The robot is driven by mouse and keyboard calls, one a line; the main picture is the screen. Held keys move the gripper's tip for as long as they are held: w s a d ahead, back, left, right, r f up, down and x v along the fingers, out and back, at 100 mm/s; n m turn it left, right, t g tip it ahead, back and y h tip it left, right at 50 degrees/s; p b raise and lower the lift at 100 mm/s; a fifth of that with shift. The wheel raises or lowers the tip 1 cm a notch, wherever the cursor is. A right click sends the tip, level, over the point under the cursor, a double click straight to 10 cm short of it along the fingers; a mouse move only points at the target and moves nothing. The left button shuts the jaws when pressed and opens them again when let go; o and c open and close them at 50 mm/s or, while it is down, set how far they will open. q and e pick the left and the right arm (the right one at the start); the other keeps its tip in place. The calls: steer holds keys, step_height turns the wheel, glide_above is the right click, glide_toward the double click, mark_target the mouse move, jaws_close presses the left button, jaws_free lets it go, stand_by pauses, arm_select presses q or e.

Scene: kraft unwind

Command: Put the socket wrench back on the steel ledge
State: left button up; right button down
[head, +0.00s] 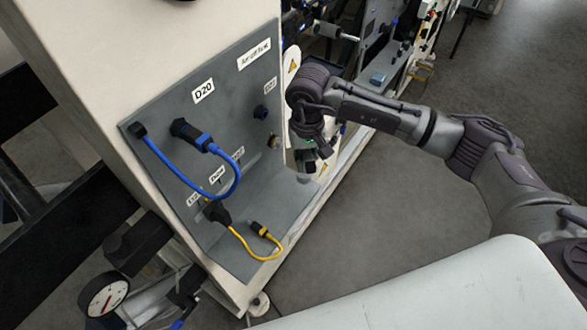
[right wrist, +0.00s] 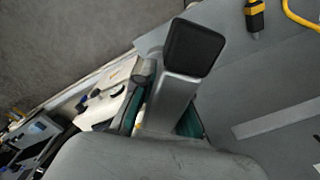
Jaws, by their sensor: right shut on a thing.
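My right gripper (head: 311,158) is shut on the socket wrench, at the far right end of the steel ledge (head: 232,252). Green parts that look like the wrench (head: 325,151) show at the fingers in the head view. In the right wrist view, teal parts of the wrench (right wrist: 189,122) show on both sides of my grey finger with its black pad. Most of the wrench is hidden by the gripper. I cannot tell whether it touches the ledge. My left gripper is not in view.
A blue cable (head: 235,185) hangs from the grey panel marked D20. A yellow cable (head: 240,240) lies on the ledge's near part, its plug (head: 263,231) near the outer edge. The ledge between that plug and my gripper looks clear. A dial gauge (head: 104,297) is at lower left.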

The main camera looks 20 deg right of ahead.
steer(key=shift+w+a+f+p, duration=0.2)
steer(key=shift+a+f+p, duration=0.15)
steer(key=shift+f, duration=0.55)
steer(key=shift+w+a+f+p, duration=0.25)
steer(key=shift+a+f, duration=0.15)
steer(key=shift+f, duration=0.55)
steer(key=shift+w+a+f+p, duration=0.15)
steer(key=shift+a+f+p, duration=0.2)
steer(key=shift+f, duration=0.55)
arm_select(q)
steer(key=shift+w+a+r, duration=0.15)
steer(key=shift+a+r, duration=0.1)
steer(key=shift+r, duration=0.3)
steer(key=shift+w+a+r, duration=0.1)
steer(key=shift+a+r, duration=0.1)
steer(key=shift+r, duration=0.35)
arm_select(e)
steer(key=c, duration=1.7)
jaws_free()
steer(key=shift+f, duration=0.15)
steer(key=o, duration=0.5)
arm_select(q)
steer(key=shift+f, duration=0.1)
